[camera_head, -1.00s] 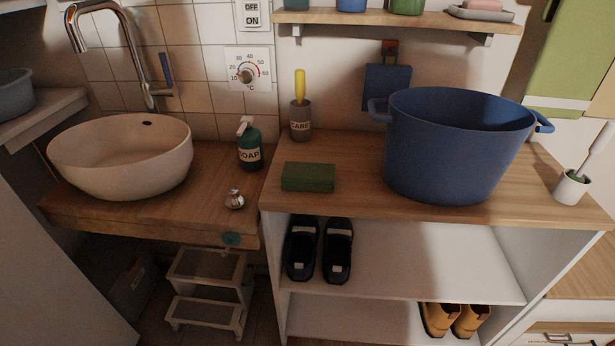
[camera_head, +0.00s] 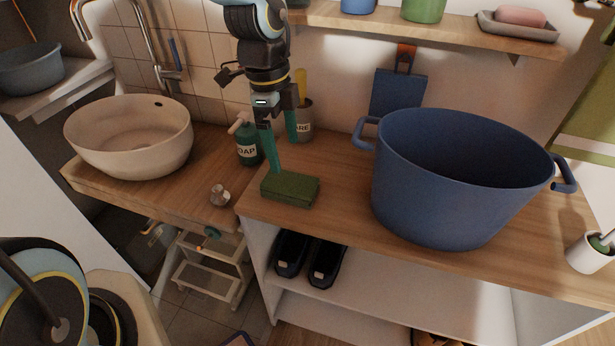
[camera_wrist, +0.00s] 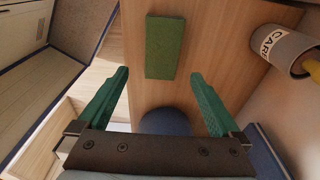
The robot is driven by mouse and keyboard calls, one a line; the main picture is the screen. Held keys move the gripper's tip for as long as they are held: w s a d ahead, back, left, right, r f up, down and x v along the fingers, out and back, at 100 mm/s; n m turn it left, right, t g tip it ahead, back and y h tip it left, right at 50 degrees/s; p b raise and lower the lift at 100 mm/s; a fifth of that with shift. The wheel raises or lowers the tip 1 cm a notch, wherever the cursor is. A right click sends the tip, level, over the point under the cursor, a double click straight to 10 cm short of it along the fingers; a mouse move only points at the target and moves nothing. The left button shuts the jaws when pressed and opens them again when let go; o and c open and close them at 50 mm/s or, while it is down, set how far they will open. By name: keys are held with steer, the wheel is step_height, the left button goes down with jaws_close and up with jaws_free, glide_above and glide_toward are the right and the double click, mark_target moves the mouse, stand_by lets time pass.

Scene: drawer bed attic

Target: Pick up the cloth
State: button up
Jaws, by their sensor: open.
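A green, flat rectangular block (camera_head: 290,188), which looks like a folded cloth, lies on the wooden counter near its left front part. It also shows in the wrist view (camera_wrist: 165,48), at the top centre, beyond the fingertips. My gripper (camera_head: 281,152) is above and just behind the green block, pointing down, with its teal fingers apart. In the wrist view my gripper (camera_wrist: 160,74) is open, with nothing held between the fingers. In the head view one fingertip overlaps the block's far edge; I cannot tell whether they touch.
A large blue tub (camera_head: 450,185) stands right of the block. A soap bottle (camera_head: 248,142) and a CARE cup (camera_head: 304,122) stand close behind my gripper. A small metal knob-like thing (camera_head: 220,195) sits left of the block. A blue square piece (camera_head: 398,95) hangs on the wall.

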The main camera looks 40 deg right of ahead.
glide_above(290, 181)
steer(key=f, duration=0.4)
steer(key=shift+s+a+f, duration=0.1)
steer(key=shift+a+f, duration=0.1)
steer(key=shift+f, duration=0.2)
steer(key=shift+d+f+p, duration=0.15)
steer(key=shift+f+p, duration=0.7)
steer(key=shift+f, duration=1.95)
steer(key=c, duration=1.1)
steer(key=shift+c, duration=0.2)
step_height(290, 181, up, 10)
steer(key=shift+r+b, duration=0.1)
steer(key=shift+b, duration=0.55)
